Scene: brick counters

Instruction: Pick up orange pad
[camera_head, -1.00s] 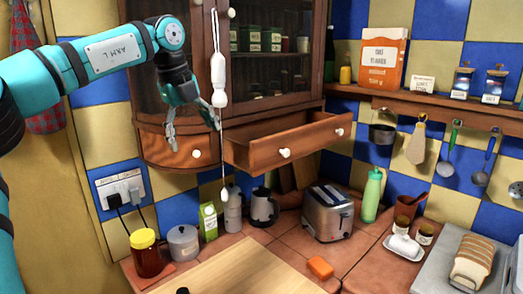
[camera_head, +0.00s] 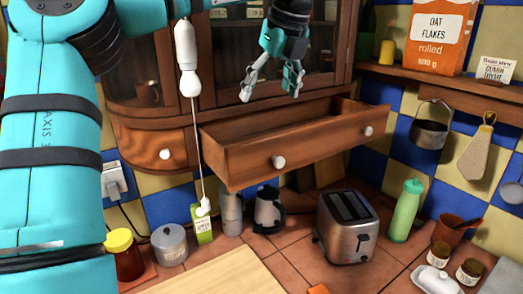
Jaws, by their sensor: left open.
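The orange pad (camera_head: 318,289) lies on the tiled counter at the bottom edge, in front of the toaster, and is mostly cut off by the frame. My left gripper (camera_head: 269,92) is open and empty, fingers pointing down. It appears above the pulled-out wooden drawer (camera_head: 238,165), in front of the cabinet doors, well above the pad in the picture. My right gripper is out of view.
The toaster (camera_head: 346,228) stands behind the pad, with a green bottle (camera_head: 405,211) to its right. A white butter dish (camera_head: 436,281) and small jars are at lower right. A wooden board (camera_head: 222,274) lies left of the pad. A light pull cord (camera_head: 198,140) hangs left of the drawer.

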